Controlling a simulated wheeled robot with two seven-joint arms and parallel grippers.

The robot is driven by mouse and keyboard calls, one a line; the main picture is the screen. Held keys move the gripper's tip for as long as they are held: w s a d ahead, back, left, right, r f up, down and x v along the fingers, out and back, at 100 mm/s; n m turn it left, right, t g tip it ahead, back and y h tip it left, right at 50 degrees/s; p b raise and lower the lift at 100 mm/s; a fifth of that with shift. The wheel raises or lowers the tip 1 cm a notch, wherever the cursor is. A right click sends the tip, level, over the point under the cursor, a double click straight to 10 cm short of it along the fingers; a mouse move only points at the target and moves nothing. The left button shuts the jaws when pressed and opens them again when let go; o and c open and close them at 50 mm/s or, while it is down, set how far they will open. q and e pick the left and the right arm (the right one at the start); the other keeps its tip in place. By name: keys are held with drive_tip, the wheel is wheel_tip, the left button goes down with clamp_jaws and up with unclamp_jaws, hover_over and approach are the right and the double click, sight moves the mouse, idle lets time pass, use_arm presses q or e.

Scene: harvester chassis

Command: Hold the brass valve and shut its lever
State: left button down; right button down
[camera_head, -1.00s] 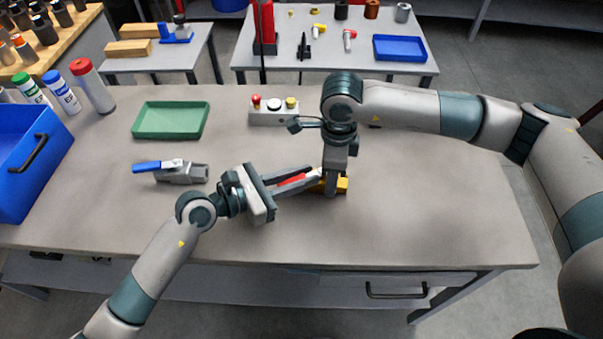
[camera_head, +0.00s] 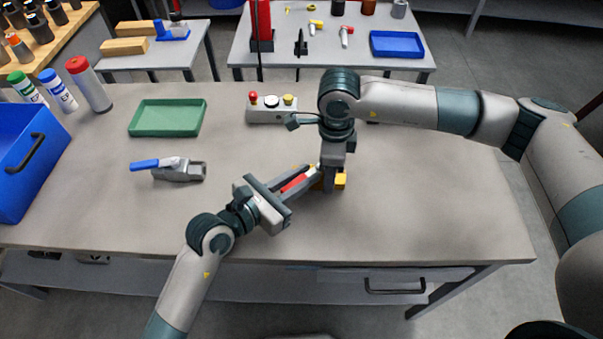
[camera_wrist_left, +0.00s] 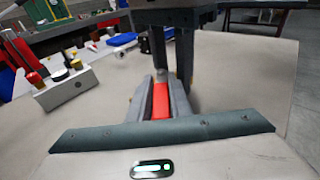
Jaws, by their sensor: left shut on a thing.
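The brass valve (camera_head: 341,181) stands on the workbench right of centre, mostly covered by my right gripper. Its red lever (camera_head: 295,183) points toward the lower left and lies between the fingers of my left gripper (camera_head: 313,173), which is shut on it. The lever also shows as a red strip between the left fingers in the left wrist view (camera_wrist_left: 161,100). My right gripper (camera_head: 331,184) points straight down, with its fingers closed around the valve body. The exact contact of its fingers is hidden.
A green tray (camera_head: 168,131), a button box (camera_head: 271,115) and a blue bin (camera_head: 45,185) stand on the bench (camera_head: 430,215). The bench is clear right of the valve.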

use_arm(q)
drive_tip(key=shift+w+n+t+y, duration=0.1)
drive_tip(key=shift+n+t+y, duration=0.4)
use_arm(e)
drive_tip(key=shift+s+a, duration=0.15)
drive_tip(key=shift+s, duration=0.2)
use_arm(q)
drive_tip(key=shift+a, duration=0.1)
drive_tip(key=shift+s+d+n+t+y, duration=0.2)
drive_tip(key=shift+n+t+y, duration=0.25)
drive_tip(key=shift+n+y, duration=0.1)
drive_tip(key=shift+s+d+n+t+y, duration=0.15)
drive_tip(key=shift+d+n+t+y, duration=0.05)
drive_tip(key=shift+n+t+y, duration=0.3)
use_arm(e)
drive_tip(key=shift+f, duration=0.1)
use_arm(q)
drive_tip(key=shift+y, duration=0.25)
drive_tip(key=shift+a, duration=0.1)
drive_tip(key=shift+s+d, duration=0.2)
drive_tip(key=shift+d, duration=0.1)
drive_tip(key=shift+s+d, duration=0.15)
drive_tip(key=shift+d, duration=0.15)
